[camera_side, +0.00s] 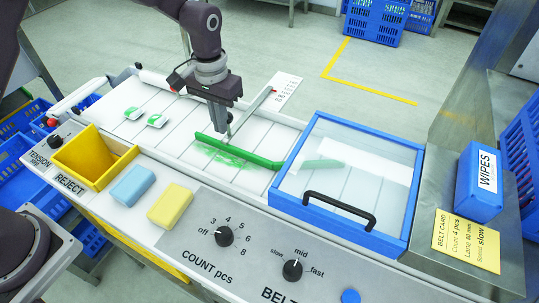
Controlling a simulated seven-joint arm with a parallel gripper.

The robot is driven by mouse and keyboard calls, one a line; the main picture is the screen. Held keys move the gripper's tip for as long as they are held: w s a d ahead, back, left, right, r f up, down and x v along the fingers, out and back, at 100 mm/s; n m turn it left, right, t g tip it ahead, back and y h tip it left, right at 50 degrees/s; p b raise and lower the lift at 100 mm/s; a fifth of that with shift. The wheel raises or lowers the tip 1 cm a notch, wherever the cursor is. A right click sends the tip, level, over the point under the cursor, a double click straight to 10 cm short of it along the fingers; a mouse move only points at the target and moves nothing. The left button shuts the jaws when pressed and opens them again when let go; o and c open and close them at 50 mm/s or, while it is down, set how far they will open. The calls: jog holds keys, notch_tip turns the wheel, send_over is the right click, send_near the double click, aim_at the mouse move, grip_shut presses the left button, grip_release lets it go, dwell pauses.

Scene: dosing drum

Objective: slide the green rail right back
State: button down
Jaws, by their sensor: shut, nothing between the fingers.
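The green rail (238,151) lies slantwise across the white belt, running from below my gripper to the right. Its right end runs under the clear, blue-framed cover (300,158), where a paler stretch shows through the pane. My gripper (228,133) points down at the belt, shut and empty, close by the left part of the rail. I cannot tell whether its tips touch the rail. A thin grey bar (250,110) stands behind it, leading to a white scale strip (274,92) with markings. Green smears (222,157) show on the belt by the rail.
A yellow reject bin (95,157), a blue block (133,186) and a yellow block (170,206) sit along the front. The cover has a black handle (339,209). Count and belt knobs are on the front panel.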

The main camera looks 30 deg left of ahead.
jog(key=shift+w, duration=3.55)
notch_tip(320, 180, up, 8)
jog(key=s, duration=0.1)
jog(key=shift+s, duration=0.3)
